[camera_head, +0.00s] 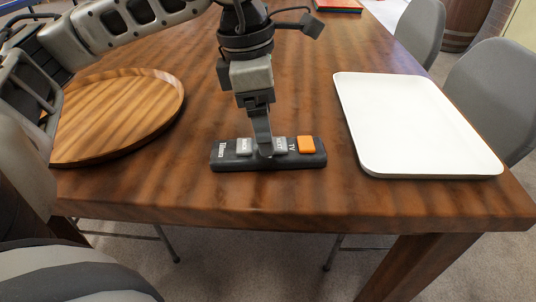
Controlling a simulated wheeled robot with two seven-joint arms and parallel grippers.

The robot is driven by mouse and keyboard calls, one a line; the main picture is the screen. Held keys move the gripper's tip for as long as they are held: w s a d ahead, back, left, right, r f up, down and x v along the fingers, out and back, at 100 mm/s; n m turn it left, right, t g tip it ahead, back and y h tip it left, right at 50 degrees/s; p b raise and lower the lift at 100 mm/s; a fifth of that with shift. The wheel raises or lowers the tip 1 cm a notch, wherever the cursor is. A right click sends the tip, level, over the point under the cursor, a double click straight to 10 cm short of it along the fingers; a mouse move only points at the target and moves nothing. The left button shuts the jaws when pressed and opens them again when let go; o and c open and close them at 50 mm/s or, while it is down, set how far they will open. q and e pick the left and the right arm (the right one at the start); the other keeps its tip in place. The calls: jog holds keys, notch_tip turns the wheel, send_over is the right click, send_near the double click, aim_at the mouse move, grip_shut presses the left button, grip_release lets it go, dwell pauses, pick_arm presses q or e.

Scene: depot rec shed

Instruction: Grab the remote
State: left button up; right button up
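The remote (230,160) is a dark, flat bar with grey buttons and one orange button at its right end. It lies on the brown wooden table (270,195) close to the near edge, long side running left to right. My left gripper (264,148) points straight down at the remote's middle, and its fingertip overlaps the buttons there. The fingers line up one behind the other, so I cannot tell whether they are closed on the remote. The remote appears to rest on the table. My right gripper is out of view.
A round wooden tray (68,148) lies left of the remote, partly under my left arm. A white rectangular tray (408,122) lies to the right. A red object (338,4) is at the far edge. Grey chairs (497,90) stand at the right. Table between the remote and white tray is clear.

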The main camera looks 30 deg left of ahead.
pick_arm(q)
jog(key=f, duration=0.3)
jog(key=f+b, duration=0.1)
jog(key=f, duration=0.1)
jog(key=shift+w+d, duration=0.15)
jog(key=shift+d, duration=0.1)
jog(key=c, duration=1.2)
jog(key=shift+r, duration=0.15)
